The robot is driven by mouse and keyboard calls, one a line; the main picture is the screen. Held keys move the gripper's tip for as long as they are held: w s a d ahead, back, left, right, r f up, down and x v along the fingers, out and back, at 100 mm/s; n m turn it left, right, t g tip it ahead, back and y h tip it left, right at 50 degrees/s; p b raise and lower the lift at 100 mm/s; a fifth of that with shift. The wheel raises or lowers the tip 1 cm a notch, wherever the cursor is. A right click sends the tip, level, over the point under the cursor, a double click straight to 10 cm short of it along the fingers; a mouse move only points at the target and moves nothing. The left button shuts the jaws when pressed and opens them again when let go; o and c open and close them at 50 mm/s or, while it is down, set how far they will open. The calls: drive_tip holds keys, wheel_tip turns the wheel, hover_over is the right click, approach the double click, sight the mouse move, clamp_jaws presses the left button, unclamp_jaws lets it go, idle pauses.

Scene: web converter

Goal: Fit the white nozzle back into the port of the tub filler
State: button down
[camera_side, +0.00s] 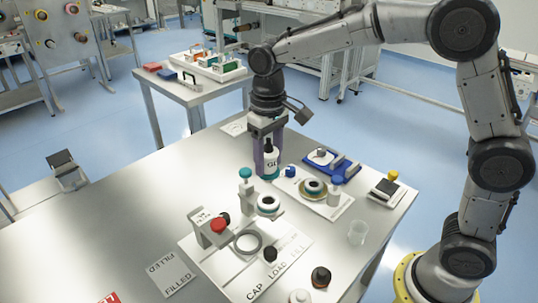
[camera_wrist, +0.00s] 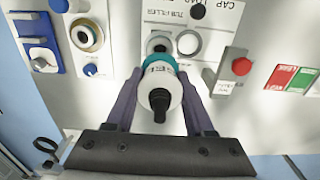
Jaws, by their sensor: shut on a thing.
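My gripper (camera_side: 268,160) is shut on the white nozzle (camera_side: 269,162), a bottle-like white piece with a black tip, dark lettering and a teal lower band. In the wrist view the nozzle (camera_wrist: 158,92) sits between the two purple fingers, black tip towards the camera. It looks upright in the side view, above the table. The tub filler (camera_side: 268,203), a round pale head with a dark centre and teal band, stands in front of it, apart. In the wrist view a ring, apparently the port (camera_wrist: 158,43), shows just beyond the nozzle, partly hidden by it.
A teal-topped post (camera_side: 245,178) stands close left of the tub filler. A white plate (camera_side: 338,207) with a ringed part and a blue tray (camera_side: 347,173) lie right. The table's left front is mostly clear.

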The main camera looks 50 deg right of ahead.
sight(269, 175)
drive_tip(key=shift+f, duration=2.4)
drive_tip(key=shift+f, duration=1.9)
idle(0.5)
drive_tip(key=shift+c, duration=0.9)
unclamp_jaws()
wheel_tip(269, 175, up, 14)
drive_tip(key=shift+f, duration=0.1)
